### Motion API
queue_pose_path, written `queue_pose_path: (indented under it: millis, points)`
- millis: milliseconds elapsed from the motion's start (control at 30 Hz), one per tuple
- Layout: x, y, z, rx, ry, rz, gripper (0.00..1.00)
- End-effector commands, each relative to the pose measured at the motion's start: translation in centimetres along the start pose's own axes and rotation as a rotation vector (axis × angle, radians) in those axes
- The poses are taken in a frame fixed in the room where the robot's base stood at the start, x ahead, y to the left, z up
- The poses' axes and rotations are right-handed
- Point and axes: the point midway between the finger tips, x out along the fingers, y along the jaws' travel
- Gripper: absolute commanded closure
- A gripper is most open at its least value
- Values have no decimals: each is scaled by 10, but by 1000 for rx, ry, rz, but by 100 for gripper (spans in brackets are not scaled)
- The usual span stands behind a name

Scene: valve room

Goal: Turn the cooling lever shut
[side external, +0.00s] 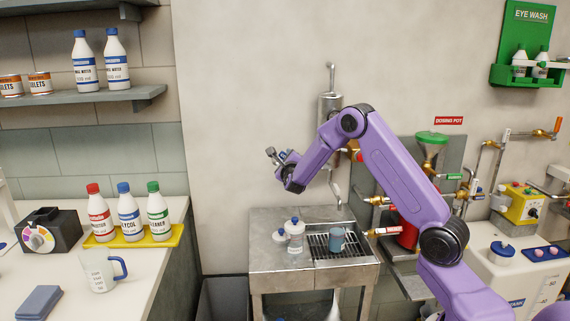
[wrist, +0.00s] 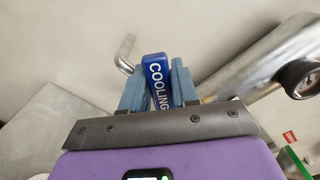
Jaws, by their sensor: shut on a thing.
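The blue cooling lever (wrist: 157,82), with COOLING in white letters, shows in the wrist view between the two fingers of my gripper (wrist: 160,88). My gripper is shut on it, one finger on each side. In the side view my gripper (side external: 277,158) is at the wall above the steel sink stand, left of the metal cylinder (side external: 329,104). There the lever is mostly hidden by the gripper, and I cannot tell its angle.
Below stands a steel sink stand (side external: 270,262) with a white bottle (side external: 295,237) and a blue-grey mug (side external: 337,240). A shiny pipe (wrist: 255,62) runs close on the right in the wrist view. Brass valves and a green funnel (side external: 432,137) are to the right.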

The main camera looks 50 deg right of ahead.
Motion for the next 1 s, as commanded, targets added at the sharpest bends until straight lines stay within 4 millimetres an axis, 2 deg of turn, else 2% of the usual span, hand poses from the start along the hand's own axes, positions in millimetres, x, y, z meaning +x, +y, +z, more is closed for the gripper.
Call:
queue_pose_path:
  millis: [600, 1000]
  points:
    - [0, -36, -11, 580, 1, -2, 100]
    - [0, -48, -23, 851, 1, -1, 100]
